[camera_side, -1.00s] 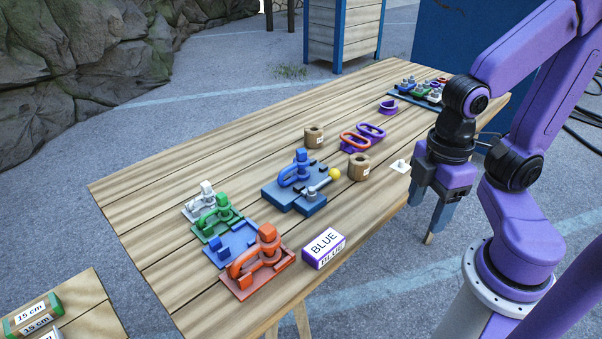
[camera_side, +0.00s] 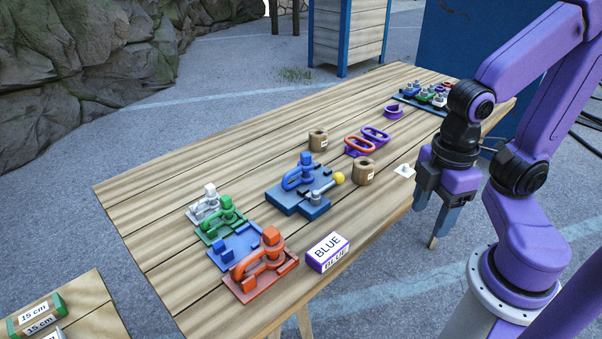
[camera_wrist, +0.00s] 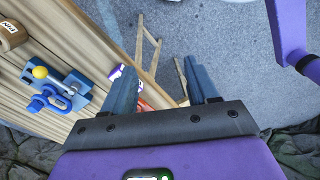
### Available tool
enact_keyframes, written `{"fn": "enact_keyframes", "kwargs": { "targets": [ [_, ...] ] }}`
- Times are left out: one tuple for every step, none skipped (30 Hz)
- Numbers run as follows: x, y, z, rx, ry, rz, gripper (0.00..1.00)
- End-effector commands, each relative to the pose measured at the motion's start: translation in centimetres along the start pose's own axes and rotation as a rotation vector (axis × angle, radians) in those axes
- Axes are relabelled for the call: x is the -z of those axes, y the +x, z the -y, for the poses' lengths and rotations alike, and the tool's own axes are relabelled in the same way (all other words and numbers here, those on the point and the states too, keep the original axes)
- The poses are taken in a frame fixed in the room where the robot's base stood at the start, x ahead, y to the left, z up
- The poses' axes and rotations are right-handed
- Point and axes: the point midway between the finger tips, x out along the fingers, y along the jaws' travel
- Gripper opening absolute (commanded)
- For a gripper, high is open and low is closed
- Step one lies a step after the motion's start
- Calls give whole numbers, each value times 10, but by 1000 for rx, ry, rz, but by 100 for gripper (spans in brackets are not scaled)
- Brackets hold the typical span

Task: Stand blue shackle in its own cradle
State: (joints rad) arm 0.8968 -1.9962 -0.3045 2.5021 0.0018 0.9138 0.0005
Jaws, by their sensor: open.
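The blue shackle (camera_side: 302,172) sits on a blue block fixture (camera_side: 286,199) mid-table, beside a grey lever with a yellow knob (camera_side: 338,178). In the wrist view the shackle (camera_wrist: 50,102) is at the left, below the yellow knob (camera_wrist: 40,72). A blue cradle (camera_side: 232,252) stands empty between the green and orange cradles at the table's near left. My gripper (camera_side: 432,215) is open and empty, hanging off the table's right edge, well away from the shackle. Its fingers (camera_wrist: 158,72) have floor between them in the wrist view.
White (camera_side: 208,204), green (camera_side: 226,217) and orange (camera_side: 268,255) shackles occupy neighbouring cradles. A BLUE label box (camera_side: 328,252) lies near the front edge. Two brown cylinders (camera_side: 363,171) (camera_side: 318,140), purple and orange links (camera_side: 361,146) and a hardware tray (camera_side: 432,98) are further back.

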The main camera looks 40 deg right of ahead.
Motion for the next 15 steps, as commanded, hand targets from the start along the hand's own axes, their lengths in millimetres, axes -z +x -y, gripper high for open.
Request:
{"fn": "enact_keyframes", "kwargs": {
  "targets": [
    [0, 0, 0, 0, 3, 0, 41],
    [1, 0, -1, 0, 10, 0, 34],
    [4, -1, -2, 0, 29, 1, 34],
    [7, -1, -4, -1, 50, 1, 34],
    [10, -2, -7, -1, 80, 2, 34],
    [17, -2, -11, -2, 131, 3, 34],
    [23, -3, -15, -2, 178, 4, 34],
    [29, -4, -20, -3, 234, 4, 34],
    [39, -5, -28, -4, 314, 6, 34],
    [47, -6, -34, -5, 382, 7, 34],
    [55, -6, -41, -6, 452, 6, 34],
    [65, -7, -51, -7, 546, 7, 34],
    [72, -7, -59, -8, 614, 7, 34],
    [79, -7, -67, -9, 684, 9, 34],
    [89, -7, -77, -10, 775, 9, 34]
  ]
}}
